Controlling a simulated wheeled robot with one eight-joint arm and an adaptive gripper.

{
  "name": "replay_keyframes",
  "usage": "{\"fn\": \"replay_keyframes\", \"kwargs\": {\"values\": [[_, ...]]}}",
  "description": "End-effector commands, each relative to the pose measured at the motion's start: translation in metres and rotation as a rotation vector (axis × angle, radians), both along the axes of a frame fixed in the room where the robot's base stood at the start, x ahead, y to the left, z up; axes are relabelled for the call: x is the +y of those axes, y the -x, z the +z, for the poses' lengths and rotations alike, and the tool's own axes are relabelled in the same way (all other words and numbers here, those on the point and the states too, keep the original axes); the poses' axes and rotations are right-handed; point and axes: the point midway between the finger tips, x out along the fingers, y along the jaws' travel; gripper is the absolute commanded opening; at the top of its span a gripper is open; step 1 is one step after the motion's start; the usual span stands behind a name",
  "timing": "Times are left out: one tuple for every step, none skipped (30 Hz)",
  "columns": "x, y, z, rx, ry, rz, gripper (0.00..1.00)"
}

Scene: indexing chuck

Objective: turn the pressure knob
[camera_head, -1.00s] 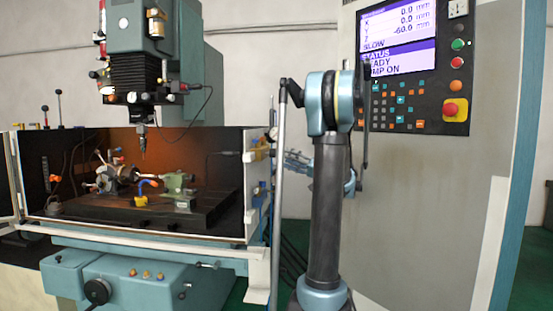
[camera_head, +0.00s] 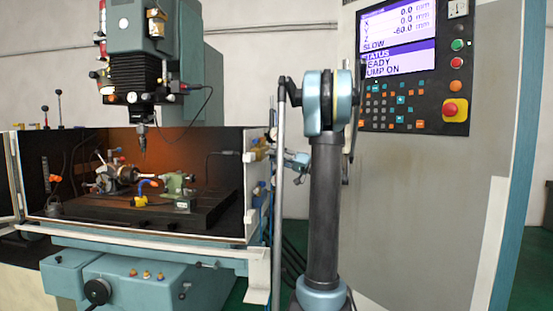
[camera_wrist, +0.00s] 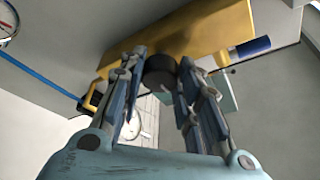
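A dark round knob (camera_wrist: 160,72) sits under a yellow block (camera_wrist: 215,32) in the wrist view; I take it as the pressure knob. My gripper (camera_wrist: 162,66) reaches up to it, with one finger on each side of the knob. The fingers are apart; I cannot tell whether they touch it. In the head view, my gripper (camera_head: 272,152) is small and partly hidden, close to the yellow fittings (camera_head: 256,154) at the right side of the machine enclosure. The knob cannot be made out there.
A blue cylinder (camera_wrist: 250,48) sticks out right of the block. A blue hose (camera_wrist: 42,77) and a gauge (camera_wrist: 6,26) lie to the left. In the head view, the machine enclosure (camera_head: 120,225) stands left and the control cabinet (camera_head: 420,200) right of my arm.

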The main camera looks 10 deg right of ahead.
Motion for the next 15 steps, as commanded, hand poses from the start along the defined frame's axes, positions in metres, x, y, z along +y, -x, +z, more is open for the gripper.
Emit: {"fn": "replay_keyframes", "kwargs": {"values": [[-0.0004, -0.0005, -0.0006, 0.002, 0.002, -0.002, 0.07], [-0.0004, -0.0006, -0.0006, 0.002, 0.002, -0.002, 0.07], [-0.0004, -0.0006, -0.0007, 0.002, 0.002, -0.002, 0.07], [-0.0004, -0.0007, -0.0008, 0.002, 0.002, -0.002, 0.07], [-0.0004, -0.0008, -0.0008, 0.002, 0.002, -0.003, 0.07], [-0.0005, -0.0007, -0.0009, 0.003, 0.002, -0.002, 0.07], [-0.0005, -0.0008, -0.0009, 0.005, 0.001, -0.002, 0.07], [-0.0005, -0.0008, -0.0009, 0.009, 0.001, -0.003, 0.07], [-0.0005, -0.0008, -0.0009, 0.014, -0.001, -0.003, 0.07], [-0.0005, -0.0008, -0.0009, 0.021, -0.004, -0.004, 0.07], [-0.0006, -0.0008, -0.0009, 0.028, -0.006, -0.004, 0.07], [-0.0007, -0.0007, -0.0008, 0.040, -0.009, -0.005, 0.07], [-0.0007, -0.0007, -0.0007, 0.052, -0.013, -0.004, 0.07], [-0.0007, -0.0006, -0.0005, 0.065, -0.018, -0.004, 0.07], [-0.0006, -0.0002, -0.0005, 0.084, -0.024, -0.004, 0.07]]}}
